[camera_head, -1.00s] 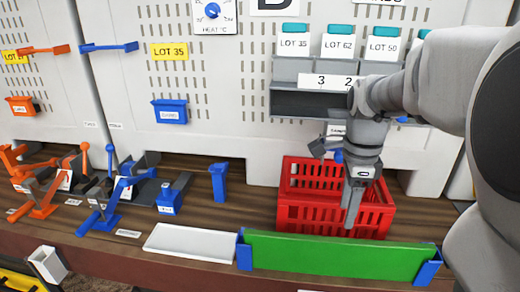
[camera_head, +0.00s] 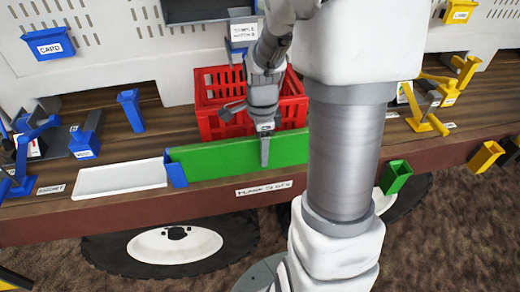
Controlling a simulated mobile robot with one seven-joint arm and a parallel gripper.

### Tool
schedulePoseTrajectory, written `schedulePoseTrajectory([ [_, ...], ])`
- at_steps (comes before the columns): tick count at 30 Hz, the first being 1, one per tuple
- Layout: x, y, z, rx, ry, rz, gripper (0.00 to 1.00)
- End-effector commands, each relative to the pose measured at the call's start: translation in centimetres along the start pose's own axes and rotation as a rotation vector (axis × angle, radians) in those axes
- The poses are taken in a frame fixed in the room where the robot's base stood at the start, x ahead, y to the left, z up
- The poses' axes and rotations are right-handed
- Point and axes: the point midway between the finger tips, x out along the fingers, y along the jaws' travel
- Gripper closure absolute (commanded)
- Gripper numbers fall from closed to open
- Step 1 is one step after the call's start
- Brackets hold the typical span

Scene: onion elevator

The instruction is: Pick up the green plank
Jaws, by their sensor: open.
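The green plank (camera_head: 210,160) stands on its long edge along the front of the wooden bench. Its left end sits in a blue bracket (camera_head: 176,168); its right end is hidden behind my arm. My gripper (camera_head: 264,152) is open and points down at the plank. One finger shows in front of the plank's face, near its top edge. The other finger is hidden, so I cannot tell whether the plank lies between the fingers or whether they touch it.
A red crate (camera_head: 212,98) stands right behind the plank. A white tray (camera_head: 120,180) lies to the left. A blue holder (camera_head: 130,110) stands farther back. A green holder (camera_head: 396,177) and a yellow holder (camera_head: 485,156) are on the bench's front at right.

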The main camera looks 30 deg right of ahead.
Motion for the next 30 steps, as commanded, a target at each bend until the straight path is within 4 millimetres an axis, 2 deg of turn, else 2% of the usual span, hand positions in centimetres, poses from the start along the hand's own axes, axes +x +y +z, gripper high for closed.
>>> schedulePoseTrajectory([
  [3,1.6,0.0,-0.1,0.002,0.0,0.002,0.4],
  [6,2.3,0.0,0.0,0.003,-0.001,0.001,0.4],
  [14,2.5,0.0,0.0,0.002,0.0,-0.001,0.4],
  [24,2.5,-0.1,0.0,0.001,0.0,-0.001,1.0],
  [30,2.4,-0.1,0.0,0.001,0.0,-0.001,1.0],
])
